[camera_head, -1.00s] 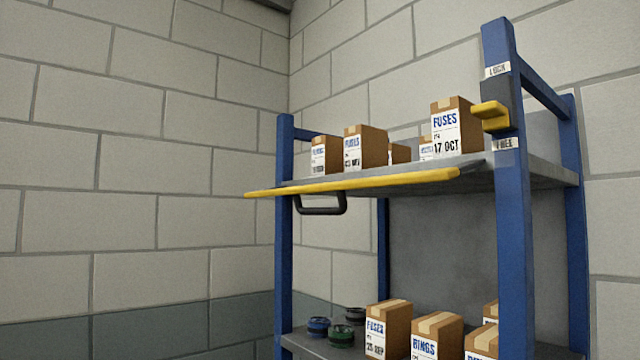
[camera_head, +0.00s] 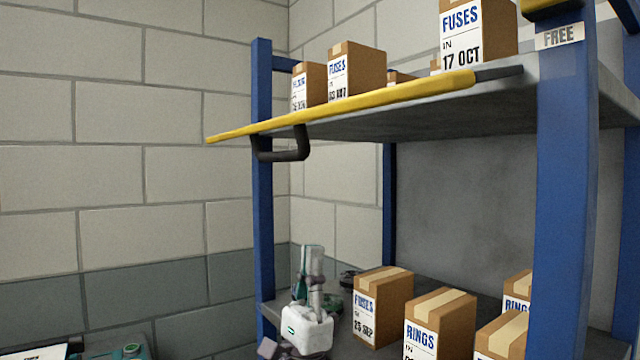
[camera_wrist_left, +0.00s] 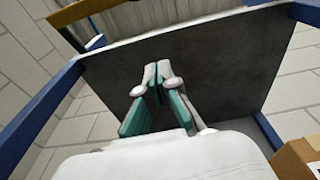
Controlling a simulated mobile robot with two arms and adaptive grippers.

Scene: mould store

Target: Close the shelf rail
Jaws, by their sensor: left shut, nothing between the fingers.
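The yellow shelf rail (camera_head: 350,107) runs along the front of the upper shelf in the head view. Its left end reaches past the left blue post, and its right end stops short of the right post, by a dark rod (camera_head: 498,74). A black handle (camera_head: 284,153) hangs under its left part. A yellow latch block (camera_head: 545,10) is partly cut off at the top of the right post, above a "FREE" label (camera_head: 559,36). My left gripper (camera_head: 312,250) points up, shut and empty, below the handle and apart from it. It also shows in the wrist view (camera_wrist_left: 155,68).
Cartons (camera_head: 356,75) stand on the upper shelf behind the rail. More cartons (camera_head: 440,325) stand on the lower shelf, right of my left gripper. The left blue post (camera_head: 263,200) is close beside the gripper.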

